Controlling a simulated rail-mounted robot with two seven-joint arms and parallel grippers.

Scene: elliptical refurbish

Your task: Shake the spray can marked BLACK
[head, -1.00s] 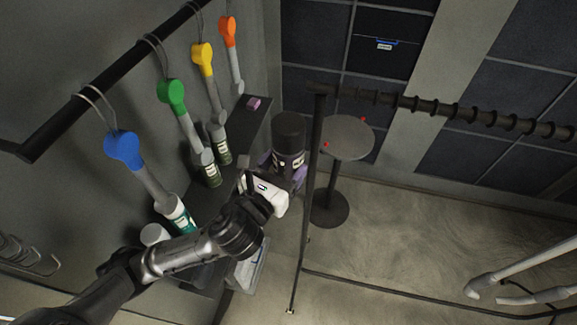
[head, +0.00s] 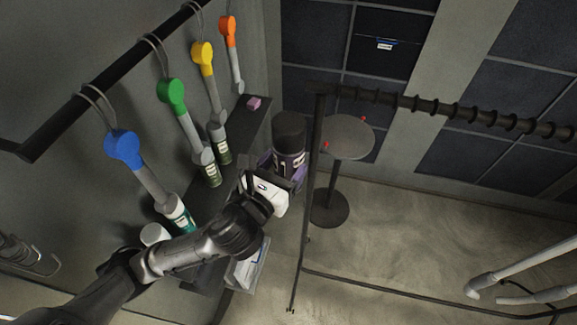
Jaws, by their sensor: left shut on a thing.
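The spray can (head: 289,135) has a black cap and a dark body with pale lettering that I cannot fully read. My left gripper (head: 285,166) is shut on its lower body, with purple fingers at its sides. The can is upright or slightly tilted, in front of the shelf's right edge and left of the black rack post. The gripper's white housing hides the can's bottom. My right gripper is not in view.
A dark shelf (head: 225,185) holds a pink block (head: 253,103). A black rack (head: 306,190) and round stool (head: 349,138) stand close right.

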